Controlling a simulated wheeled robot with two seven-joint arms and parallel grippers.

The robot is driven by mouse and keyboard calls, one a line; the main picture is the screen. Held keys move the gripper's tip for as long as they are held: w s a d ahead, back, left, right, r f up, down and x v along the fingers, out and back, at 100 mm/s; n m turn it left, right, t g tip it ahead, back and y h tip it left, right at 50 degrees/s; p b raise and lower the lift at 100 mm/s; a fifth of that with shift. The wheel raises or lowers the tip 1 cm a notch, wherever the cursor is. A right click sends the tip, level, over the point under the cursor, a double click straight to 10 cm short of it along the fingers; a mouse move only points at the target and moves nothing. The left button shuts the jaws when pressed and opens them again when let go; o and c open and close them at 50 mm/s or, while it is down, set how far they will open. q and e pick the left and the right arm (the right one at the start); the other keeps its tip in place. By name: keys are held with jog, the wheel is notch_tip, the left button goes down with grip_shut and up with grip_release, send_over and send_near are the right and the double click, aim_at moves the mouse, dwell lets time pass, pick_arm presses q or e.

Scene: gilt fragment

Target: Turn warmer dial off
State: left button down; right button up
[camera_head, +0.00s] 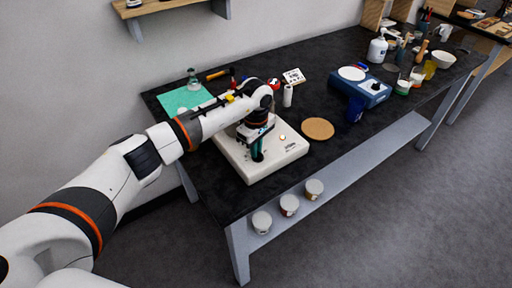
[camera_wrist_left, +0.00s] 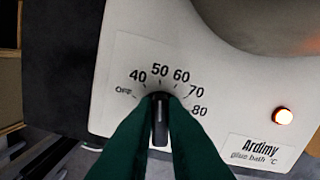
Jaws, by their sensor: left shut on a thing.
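The cream glue warmer (camera_head: 290,151) sits on the dark bench, its front toward me. In the left wrist view the warmer (camera_wrist_left: 112,80) shows a scale marked Off, 40, 50, 60, 70 and 80, with Off at the left end. Its black dial (camera_wrist_left: 160,122) lies between my green fingers, and its top end lies just below the 50. The orange lamp (camera_wrist_left: 283,117) is lit. My left gripper (camera_head: 257,154) reaches down to the warmer's front and is shut on the dial. Most of the dial's sides are hidden by the fingers. My right gripper is not in view.
A green mat (camera_head: 183,98) lies behind left. Several jars stand on the shelf below.

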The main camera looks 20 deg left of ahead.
pick_arm(q)
jog(key=shift+n, duration=0.3)
jog(key=n+b, duration=0.2)
jog(key=shift+a+f+n, duration=0.1)
jog(key=shift+n, duration=0.2)
jog(key=n+b, duration=0.1)
jog(key=n, duration=0.1)
jog(key=shift+s+n, duration=0.15)
jog(key=shift+n, duration=0.25)
jog(key=n+b, duration=0.1)
jog(key=n, duration=0.2)
jog(key=shift+s+b, duration=0.1)
jog(key=shift+b, duration=0.2)
jog(key=shift+n+b, duration=0.4)
jog(key=shift+n, duration=1)
jog(key=shift+r, duration=0.2)
jog(key=c, duration=1.5)
grip_release()
jog(key=shift+s, duration=0.1)
